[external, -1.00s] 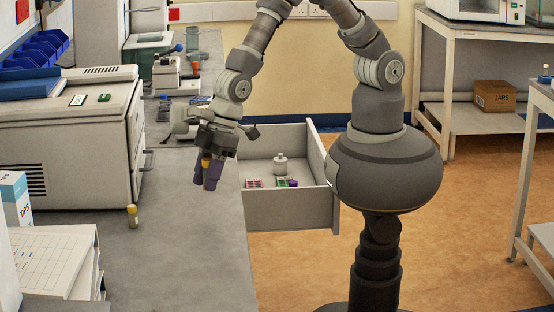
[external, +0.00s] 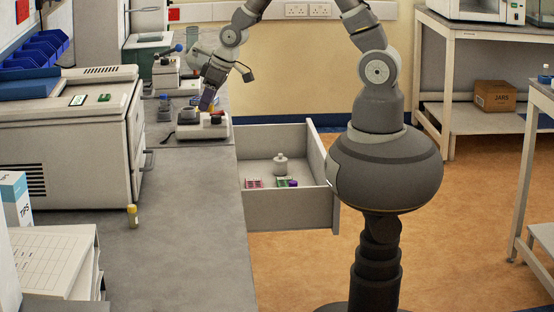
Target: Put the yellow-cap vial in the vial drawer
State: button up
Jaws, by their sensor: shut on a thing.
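My gripper (external: 207,104), with purple fingers, is at the back of the grey bench, low over a small white device. It is shut on a small yellow-orange thing that is mostly hidden by the fingers; I cannot tell if it is a vial. A small vial with a yellow cap (external: 132,217) stands upright on the bench at the left, well away from my gripper. An open drawer (external: 290,209) sticks out from the bench's right side. It holds small coloured racks (external: 254,183) and a white bottle (external: 280,164).
The white device (external: 203,130) has a dark red knob and stands on the bench just below my gripper. A large white machine (external: 75,140) stands at the left. A tips box (external: 15,199) and a paper-covered stand (external: 50,262) are in front. The middle of the bench (external: 190,215) is clear.

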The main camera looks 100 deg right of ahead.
jog(key=s+d+f+m+g+h+p, duration=0.1)
jog(key=s+d+f+m, duration=0.2)
jog(key=s+d, duration=0.4)
jog(key=s+d+f+m+h, duration=0.1)
jog(key=s+d+f+m, duration=0.2)
jog(key=d, duration=0.5)
jog(key=s+f+m+g+b, duration=0.2)
jog(key=f+m, duration=0.4)
jog(key=f, duration=0.5)
jog(key=s+a+f+m+g+b, duration=0.1)
jog(key=s+f+m+g+b, duration=0.1)
jog(key=s+f+m+b, duration=0.2)
jog(key=s+a+f+m+g+b, duration=0.1)
jog(key=s+f+m+g+b, duration=0.1)
jog(key=f+m, duration=0.8)
jog(key=shift+s+a+f+g+y+b, duration=0.15)
jog(key=shift+s+f, duration=0.25)
jog(key=shift+f, duration=1.15)
jog(key=shift+s+f+g+y+b, duration=0.1)
jog(key=shift+s+f+g, duration=0.2)
jog(key=shift+f, duration=1.25)
jog(key=shift+s+a+f+g+y+b, duration=0.15)
jog(key=shift+s+f, duration=0.3)
jog(key=shift+f, duration=1.1)
jog(key=shift+d+r, duration=0.1)
jog(key=o, duration=1)
jog(key=shift+o, duration=0.2)
